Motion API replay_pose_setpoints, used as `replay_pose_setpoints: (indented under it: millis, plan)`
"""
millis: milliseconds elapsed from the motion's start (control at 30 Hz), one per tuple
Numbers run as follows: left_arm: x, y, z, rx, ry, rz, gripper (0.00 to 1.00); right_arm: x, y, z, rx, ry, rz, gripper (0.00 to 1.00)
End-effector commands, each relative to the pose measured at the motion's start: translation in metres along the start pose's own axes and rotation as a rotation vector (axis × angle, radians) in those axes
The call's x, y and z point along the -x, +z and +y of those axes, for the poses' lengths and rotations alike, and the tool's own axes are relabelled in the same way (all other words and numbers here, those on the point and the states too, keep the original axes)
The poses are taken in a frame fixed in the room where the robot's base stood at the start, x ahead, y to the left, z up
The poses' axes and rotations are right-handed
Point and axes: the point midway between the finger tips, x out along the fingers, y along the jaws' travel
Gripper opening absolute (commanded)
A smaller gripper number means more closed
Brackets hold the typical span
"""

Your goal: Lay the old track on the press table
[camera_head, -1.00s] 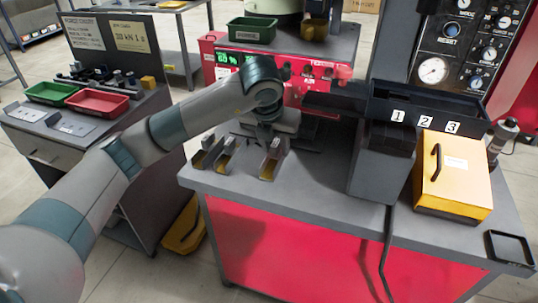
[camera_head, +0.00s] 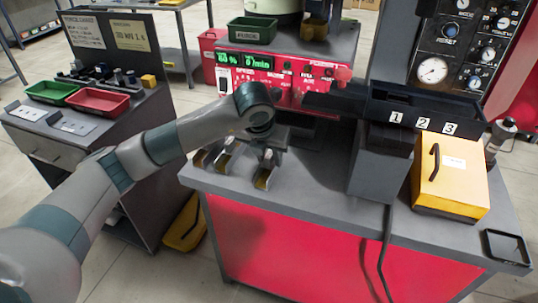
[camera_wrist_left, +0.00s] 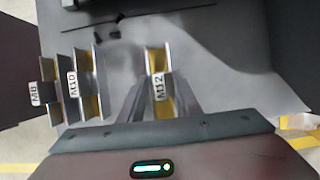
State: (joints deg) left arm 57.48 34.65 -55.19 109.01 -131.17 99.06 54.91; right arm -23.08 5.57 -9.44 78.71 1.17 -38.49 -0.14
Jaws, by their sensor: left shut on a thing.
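My left gripper (camera_head: 267,168) is low over the grey press table (camera_head: 310,200), near its left front part. It is shut on the track labelled M12 (camera_head: 261,180), a short grey channel with a yellow inside. In the left wrist view, the M12 track (camera_wrist_left: 157,88) sits between the two fingers. It appears to rest on the tabletop, though its underside is hidden. Two similar tracks, M10 (camera_wrist_left: 88,85) and M8 (camera_wrist_left: 49,100), stand side by side to its left. My right gripper is not in view.
A yellow case (camera_head: 450,180) and a black tray labelled 1, 2, 3 (camera_head: 425,110) stand at the right. A small black tray (camera_head: 506,247) lies at the right corner. The front middle tabletop is clear. A side bench holds green (camera_head: 52,91) and red (camera_head: 98,101) bins.

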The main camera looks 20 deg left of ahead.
Motion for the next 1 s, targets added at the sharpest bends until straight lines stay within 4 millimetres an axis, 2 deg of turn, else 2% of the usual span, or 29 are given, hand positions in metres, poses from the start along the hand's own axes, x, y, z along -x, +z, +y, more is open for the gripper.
replay_pose_setpoints:
  millis: [367, 400, 433, 467, 867, 1000]
  plan:
    - [-0.004, -0.001, 0.000, 0.000, 0.000, -0.001, 0.03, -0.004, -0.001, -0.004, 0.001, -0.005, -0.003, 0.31]
    - [-0.002, -0.001, 0.000, 0.000, 0.000, 0.000, 0.40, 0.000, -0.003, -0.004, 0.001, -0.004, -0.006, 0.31]
    - [-0.002, -0.001, 0.000, 0.000, 0.000, 0.000, 0.48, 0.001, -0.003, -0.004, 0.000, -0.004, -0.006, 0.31]
    - [-0.002, -0.001, 0.000, 0.000, 0.000, 0.000, 0.50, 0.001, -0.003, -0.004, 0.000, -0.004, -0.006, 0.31]
    - [-0.001, 0.000, 0.000, 0.000, 0.000, 0.000, 0.50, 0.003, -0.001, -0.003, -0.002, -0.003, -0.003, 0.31]
    - [0.008, 0.000, 0.000, -0.001, -0.001, -0.002, 0.50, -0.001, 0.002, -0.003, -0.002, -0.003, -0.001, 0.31]
